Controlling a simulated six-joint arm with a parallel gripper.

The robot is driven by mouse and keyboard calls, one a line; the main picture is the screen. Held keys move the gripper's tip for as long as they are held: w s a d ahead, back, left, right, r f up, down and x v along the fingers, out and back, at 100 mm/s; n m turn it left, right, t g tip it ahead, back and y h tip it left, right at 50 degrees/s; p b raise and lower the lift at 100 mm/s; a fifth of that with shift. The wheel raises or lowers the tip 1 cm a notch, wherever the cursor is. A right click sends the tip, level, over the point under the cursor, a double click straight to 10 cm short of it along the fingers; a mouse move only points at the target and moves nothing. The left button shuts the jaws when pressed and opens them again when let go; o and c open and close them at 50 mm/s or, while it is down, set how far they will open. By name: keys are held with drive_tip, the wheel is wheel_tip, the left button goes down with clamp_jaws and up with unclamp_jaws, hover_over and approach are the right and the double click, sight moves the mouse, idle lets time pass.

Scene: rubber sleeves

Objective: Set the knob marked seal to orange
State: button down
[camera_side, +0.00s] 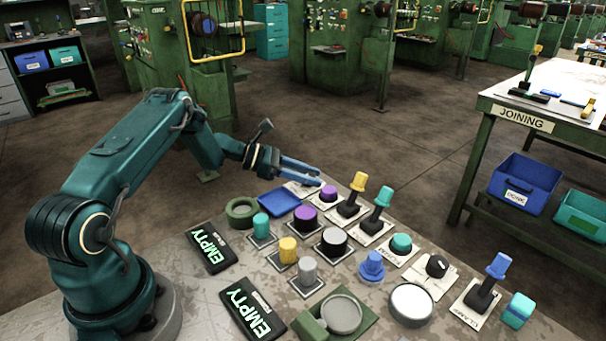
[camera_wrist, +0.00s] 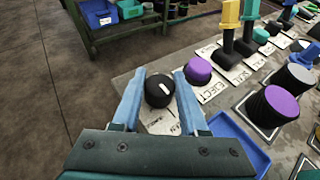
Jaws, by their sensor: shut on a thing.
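A round black knob (camera_wrist: 159,90) with a short white mark on top sits on a pale plate (camera_wrist: 160,122) in the wrist view. The plate's lettering is partly covered and I cannot read it. No orange mark shows around the knob. My gripper (camera_wrist: 161,76) has one blue finger on each side of the knob and is shut on it.
A purple button (camera_wrist: 198,70) stands close right of the fingers, with yellow (camera_side: 359,182) and teal (camera_side: 383,196) levers beyond. A blue tray (camera_side: 279,201) lies near the gripper. Another black knob (camera_side: 437,266) is on the panel's right. Floor beyond the panel is clear.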

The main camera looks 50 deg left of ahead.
sight(308, 174)
drive_tip(key=shift+w+r+m+g+h, duration=0.15)
drive_tip(key=shift+w+m+g+h, duration=0.05)
drive_tip(key=shift+m+g+h, duration=0.6)
drive_tip(key=shift+s+m+g+h, duration=0.15)
drive_tip(key=shift+m+g+h, duration=0.25)
drive_tip(key=shift+m, duration=0.2)
drive_tip(key=shift+a, duration=0.1)
drive_tip(key=c, duration=0.7)
unclamp_jaws()
drive_tip(key=shift+s, duration=0.1)
drive_tip(key=shift+v, duration=2.5)
